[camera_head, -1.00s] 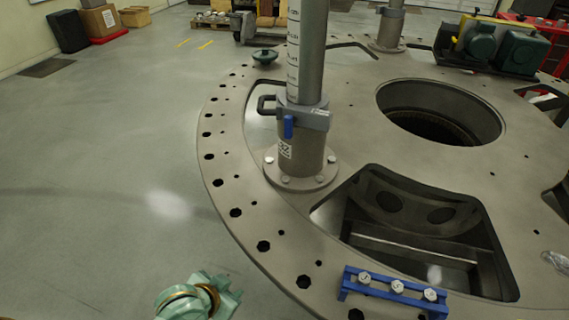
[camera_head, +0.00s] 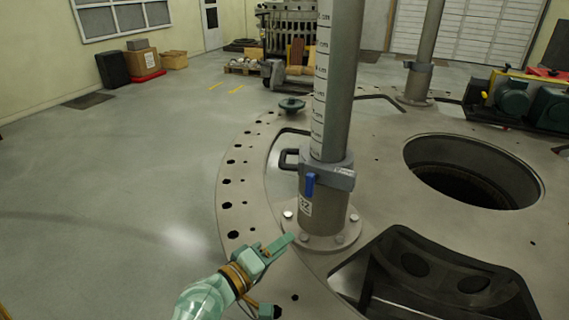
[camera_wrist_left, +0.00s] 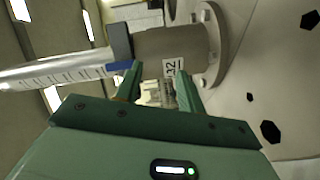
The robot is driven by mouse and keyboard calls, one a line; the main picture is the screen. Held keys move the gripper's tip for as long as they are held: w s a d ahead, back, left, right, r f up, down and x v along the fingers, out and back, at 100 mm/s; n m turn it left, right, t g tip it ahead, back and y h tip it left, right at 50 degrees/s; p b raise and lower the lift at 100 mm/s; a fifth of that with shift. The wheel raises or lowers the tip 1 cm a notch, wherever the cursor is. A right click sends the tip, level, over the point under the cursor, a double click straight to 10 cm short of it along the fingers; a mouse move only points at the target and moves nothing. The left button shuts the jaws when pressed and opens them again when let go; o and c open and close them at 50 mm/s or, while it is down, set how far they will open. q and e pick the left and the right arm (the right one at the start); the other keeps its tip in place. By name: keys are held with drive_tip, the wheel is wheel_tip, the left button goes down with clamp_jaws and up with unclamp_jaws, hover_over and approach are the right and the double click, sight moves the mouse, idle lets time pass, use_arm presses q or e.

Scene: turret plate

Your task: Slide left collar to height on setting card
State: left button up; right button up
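The left collar (camera_head: 338,176) is a grey clamp with a dark loop handle and a blue lever (camera_head: 310,186). It sits low on the upright grey post (camera_head: 343,85), which has a printed scale, just above a bolted sleeve (camera_head: 330,218) with a white label. In the left wrist view the collar (camera_wrist_left: 120,40) and scaled post (camera_wrist_left: 60,73) appear sideways. My left gripper (camera_head: 285,243) is below and left of the collar, apart from it. In the left wrist view its fingers (camera_wrist_left: 160,88) are spread and empty. My right gripper is out of view. I see no setting card.
The turret plate (camera_head: 235,205) has holes along its rim and large openings, including a round one (camera_head: 475,170). A second post (camera_head: 425,50) stands behind. Green machinery (camera_head: 515,98) is at the right. The floor at left is clear.

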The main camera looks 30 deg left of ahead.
use_arm(q)
drive_tip(key=w+a+r+n+t+y, duration=0.5)
drive_tip(key=a+n, duration=0.4)
drive_tip(key=n, duration=0.5)
drive_tip(key=g+y+p, duration=0.1)
drive_tip(key=p, duration=0.1)
approach(283, 155)
drive_tip(key=f+x, duration=0.1)
drive_tip(key=x, duration=0.1)
drive_tip(key=b+x, duration=0.1)
drive_tip(key=x, duration=0.7)
